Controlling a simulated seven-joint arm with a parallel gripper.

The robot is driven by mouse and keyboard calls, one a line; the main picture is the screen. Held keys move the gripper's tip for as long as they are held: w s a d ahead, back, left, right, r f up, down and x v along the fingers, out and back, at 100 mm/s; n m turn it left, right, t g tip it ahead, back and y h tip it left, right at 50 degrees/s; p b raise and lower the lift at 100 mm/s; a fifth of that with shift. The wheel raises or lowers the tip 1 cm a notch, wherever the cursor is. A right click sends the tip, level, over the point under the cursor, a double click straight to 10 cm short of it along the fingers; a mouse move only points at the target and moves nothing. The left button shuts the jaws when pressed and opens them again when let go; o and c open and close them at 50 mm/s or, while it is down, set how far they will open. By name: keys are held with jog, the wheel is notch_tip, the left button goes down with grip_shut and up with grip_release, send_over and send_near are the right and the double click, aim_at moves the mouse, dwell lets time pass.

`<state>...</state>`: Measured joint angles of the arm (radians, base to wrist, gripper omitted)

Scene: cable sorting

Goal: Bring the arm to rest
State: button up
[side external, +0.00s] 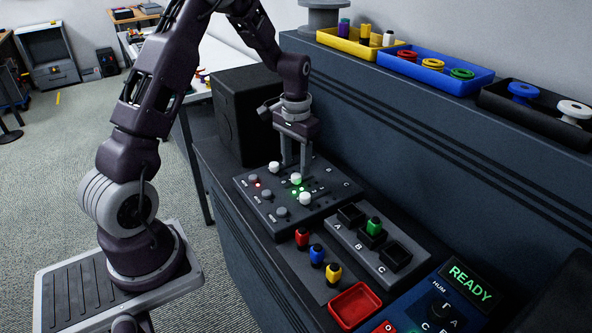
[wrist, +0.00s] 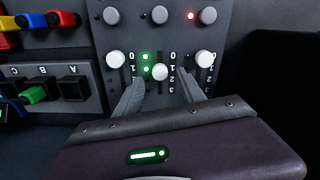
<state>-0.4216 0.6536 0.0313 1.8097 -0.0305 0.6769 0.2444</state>
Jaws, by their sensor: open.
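My gripper (side external: 295,165) is open, pointing down over the grey control panel (side external: 250,205). In the wrist view my gripper (wrist: 161,77) has one finger on each side of the middle white slider knob (wrist: 160,72). Nothing is visibly clamped; whether a finger touches the knob cannot be told. The other two white knobs, a left one (wrist: 117,60) and a right one (wrist: 204,59), sit outside the fingers. Two green lights (wrist: 146,63) glow beside the middle slider and one red light (wrist: 191,16) glows at the top right.
A holder (side external: 345,247) marked A, B, C has a green plug (side external: 374,225) in B. Red (side external: 302,236), blue (side external: 317,254) and yellow (side external: 333,273) plugs stand nearby, beside a red tray (side external: 354,305). A display reads READY (side external: 470,281). A black box (side external: 240,115) stands behind the panel.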

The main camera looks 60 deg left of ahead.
notch_tip(320, 180, up, 4)
jog(key=shift+f, duration=0.1)
jog(key=s+d+r+m+t, duration=0.1)
jog(key=s+d+r, duration=0.35)
jog(key=r, duration=0.25)
jog(key=s+d+r+t, duration=0.2)
jog(key=s+d+r, duration=0.1)
jog(key=d+r, duration=0.3)
jog(key=s+d+r+t, duration=0.1)
jog(key=s+d, duration=0.2)
jog(key=s, duration=0.5)
jog(key=s+d+r+m+t, duration=0.1)
jog(key=s+d, duration=0.3)
jog(key=s, duration=0.4)
jog(key=shift+r+m+t, duration=0.3)
jog(key=shift+r, duration=0.15)
